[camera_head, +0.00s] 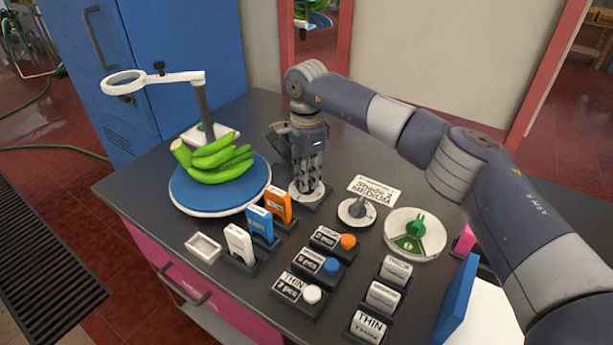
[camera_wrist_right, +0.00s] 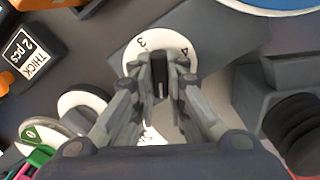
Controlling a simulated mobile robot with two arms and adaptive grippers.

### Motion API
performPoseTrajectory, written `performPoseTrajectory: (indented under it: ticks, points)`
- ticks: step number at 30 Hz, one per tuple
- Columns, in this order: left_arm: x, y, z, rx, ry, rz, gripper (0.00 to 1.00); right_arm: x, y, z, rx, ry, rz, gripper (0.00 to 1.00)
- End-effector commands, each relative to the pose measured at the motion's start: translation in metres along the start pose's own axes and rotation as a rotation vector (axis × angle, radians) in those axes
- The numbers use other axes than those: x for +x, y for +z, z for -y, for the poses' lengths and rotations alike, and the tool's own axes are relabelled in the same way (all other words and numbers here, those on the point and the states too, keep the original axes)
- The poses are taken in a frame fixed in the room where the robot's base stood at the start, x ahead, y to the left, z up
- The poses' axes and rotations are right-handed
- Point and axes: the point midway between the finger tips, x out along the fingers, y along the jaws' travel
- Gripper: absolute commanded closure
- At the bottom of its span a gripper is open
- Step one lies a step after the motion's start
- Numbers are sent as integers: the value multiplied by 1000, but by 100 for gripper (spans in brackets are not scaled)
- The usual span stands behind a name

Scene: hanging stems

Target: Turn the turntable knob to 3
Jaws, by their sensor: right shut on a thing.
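The turntable (camera_head: 215,205) is a blue disc with a white rim, bearing a bunch of green bananas (camera_head: 215,158). Its knob dial (camera_head: 318,193) is a white disc on a dark base, right of the turntable. My right gripper (camera_head: 307,186) points down over it. In the right wrist view the dial (camera_wrist_right: 185,38) shows the numbers 3 and 4 on its far side. The fingers (camera_wrist_right: 160,86) are shut on the dark knob (camera_wrist_right: 160,90) at its centre. The fingers hide the rest of the dial and which number the knob points to. My left gripper is not in view.
A round green-and-white dial (camera_head: 397,225) is farther right. Labelled button blocks (camera_head: 318,262) and upright cards (camera_head: 262,226) fill the front. A magnifier stand (camera_head: 204,108) rises behind the bananas.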

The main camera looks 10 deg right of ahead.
Motion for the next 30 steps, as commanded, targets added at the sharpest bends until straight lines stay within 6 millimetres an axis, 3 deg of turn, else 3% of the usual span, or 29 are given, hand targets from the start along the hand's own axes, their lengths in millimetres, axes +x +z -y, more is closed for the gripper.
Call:
performPoseTrajectory:
  ticks: [30]
  points:
    - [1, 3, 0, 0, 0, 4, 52, -1, 0, 0, 964, -2, 1, 100]
